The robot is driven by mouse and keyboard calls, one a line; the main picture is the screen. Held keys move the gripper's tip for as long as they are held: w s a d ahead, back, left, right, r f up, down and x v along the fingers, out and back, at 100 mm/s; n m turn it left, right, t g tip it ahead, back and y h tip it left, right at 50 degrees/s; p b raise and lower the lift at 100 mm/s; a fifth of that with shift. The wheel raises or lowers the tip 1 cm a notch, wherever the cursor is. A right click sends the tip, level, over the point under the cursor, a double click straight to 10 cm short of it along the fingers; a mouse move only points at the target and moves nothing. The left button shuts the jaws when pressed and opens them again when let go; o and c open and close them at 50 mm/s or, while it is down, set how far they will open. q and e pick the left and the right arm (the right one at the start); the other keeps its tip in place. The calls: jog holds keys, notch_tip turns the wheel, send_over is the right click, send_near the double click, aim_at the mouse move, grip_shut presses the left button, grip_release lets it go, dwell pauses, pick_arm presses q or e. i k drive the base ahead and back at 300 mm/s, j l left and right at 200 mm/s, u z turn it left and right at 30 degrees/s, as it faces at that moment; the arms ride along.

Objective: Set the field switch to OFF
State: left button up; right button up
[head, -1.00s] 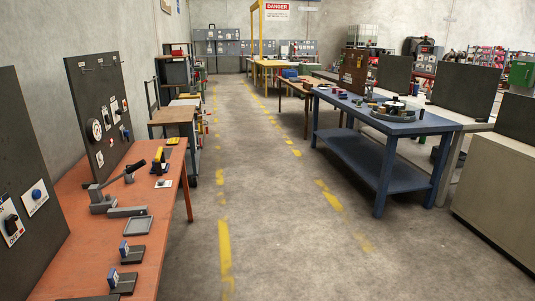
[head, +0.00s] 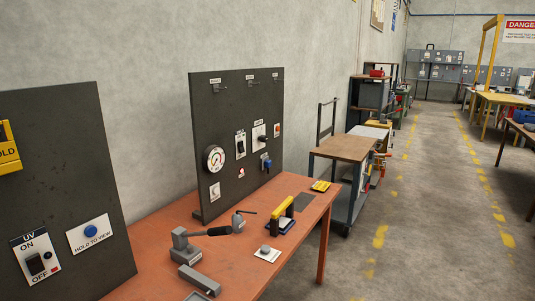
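No switch has a label that I can read as "field". A dark upright panel (head: 210,110) stands on the orange bench and carries several controls. On it are a black rocker switch on a white plate (head: 240,144), a black knob on a white plate (head: 260,136), a blue-handled device (head: 266,163) and a round gauge (head: 214,158). Their small labels are too small to read, and I cannot tell their settings. A nearer panel at left has a black switch marked UV, ON and OFF (head: 37,264). Neither gripper is in view.
The orange bench (head: 165,225) holds a grey lever-handled tool (head: 183,246), a yellow-handled tool (head: 283,218), a small button plate (head: 267,253) and a grey block (head: 199,279). A wood-topped cart (head: 345,148) stands beyond. The concrete floor (head: 420,230) at right is open.

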aim_at(242, 149)
jog(key=i+l+u, duration=0.15)
jog(key=l, duration=0.15)
jog(key=i+l+u, duration=0.2)
jog(key=l, duration=0.15)
jog(key=l+u, duration=0.15)
jog(key=l, duration=0.2)
jog(key=i+l, duration=0.4)
jog(key=l, duration=0.2)
jog(key=i+l+z, duration=0.1)
jog(key=i+l, duration=0.3)
jog(key=l, duration=0.2)
jog(key=i+l, duration=0.4)
jog(key=l, duration=0.15)
